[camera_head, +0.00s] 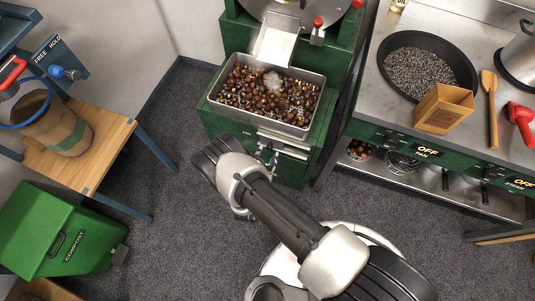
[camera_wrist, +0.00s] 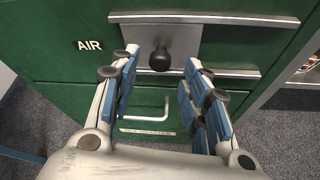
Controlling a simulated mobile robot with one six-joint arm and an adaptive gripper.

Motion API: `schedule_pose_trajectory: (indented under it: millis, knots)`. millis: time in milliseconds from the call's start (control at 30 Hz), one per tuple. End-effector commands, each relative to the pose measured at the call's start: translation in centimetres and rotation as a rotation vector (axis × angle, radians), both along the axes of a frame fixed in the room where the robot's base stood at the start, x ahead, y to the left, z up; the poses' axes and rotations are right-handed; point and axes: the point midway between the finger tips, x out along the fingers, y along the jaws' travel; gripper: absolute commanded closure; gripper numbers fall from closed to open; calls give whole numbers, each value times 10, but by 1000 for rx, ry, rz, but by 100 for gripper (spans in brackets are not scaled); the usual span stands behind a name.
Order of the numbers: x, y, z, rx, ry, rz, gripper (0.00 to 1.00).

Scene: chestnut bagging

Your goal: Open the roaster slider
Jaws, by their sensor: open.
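The green roaster (camera_head: 325,130) stands at the top centre in the head view. Its front shows in the wrist view, with a metal slider plate (camera_wrist: 185,35) between two horizontal rails, beside the word AIR. A round black knob (camera_wrist: 160,59) sticks out from the plate. My gripper (camera_wrist: 161,64) is open, with its blue-padded fingers to the left and right of the knob; the knob appears between the fingertips, and I cannot tell whether they touch it. In the head view my wrist hides part of the roaster front.
A metal tray (camera_head: 214,97) full of chestnuts sits on the roaster above the slider. A handle (camera_wrist: 150,112) is below the knob. A steel counter (camera_head: 460,125) stands right; a wooden table (camera_head: 110,145) and green compost bin (camera_head: 50,225) stand left. Grey floor lies between.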

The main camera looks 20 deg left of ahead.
Motion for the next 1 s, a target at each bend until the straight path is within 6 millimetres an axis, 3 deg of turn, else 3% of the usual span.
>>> schedule_pose_trajectory:
  millis: [200,533,1000]
  knots:
    - [21,1,-9,1,1,0,57]
    - [24,1,-9,0,1,0,57]
    - [24,1,-9,0,1,0,88]
